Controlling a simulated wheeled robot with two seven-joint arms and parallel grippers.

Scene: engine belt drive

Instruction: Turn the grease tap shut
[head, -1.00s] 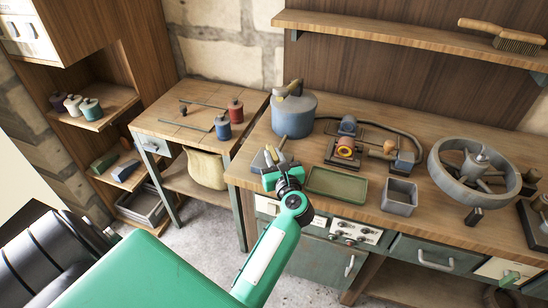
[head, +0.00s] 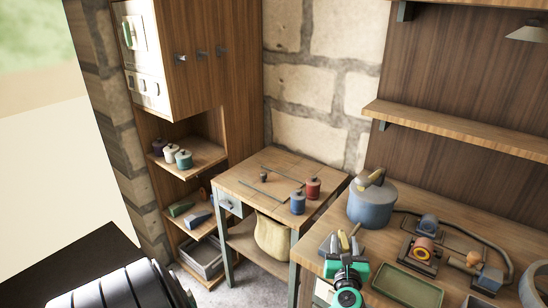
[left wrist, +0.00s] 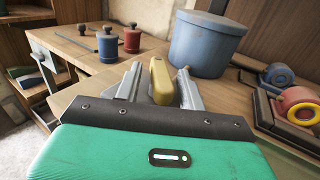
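My left gripper (head: 346,257) is over the left end of the workbench, near grey pieces that it partly hides. In the left wrist view, the fingers of my left gripper (left wrist: 158,88) stand apart with a yellow rounded handle (left wrist: 160,80) between them. A gap shows on its left side, and I cannot tell whether either finger touches it. A blue-grey pot (head: 371,208) with a beige lever-like piece (head: 370,180) on top stands just behind; the pot also shows in the left wrist view (left wrist: 207,45). I cannot make out for sure which part is the grease tap. My right gripper is out of view.
A green tray (head: 407,286) and a machine with an orange ring (head: 422,250) and a hose lie to the right. A side table (head: 235,188) at left holds a blue canister (head: 298,202) and a red canister (head: 313,187). A shelf (head: 470,130) overhangs the bench.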

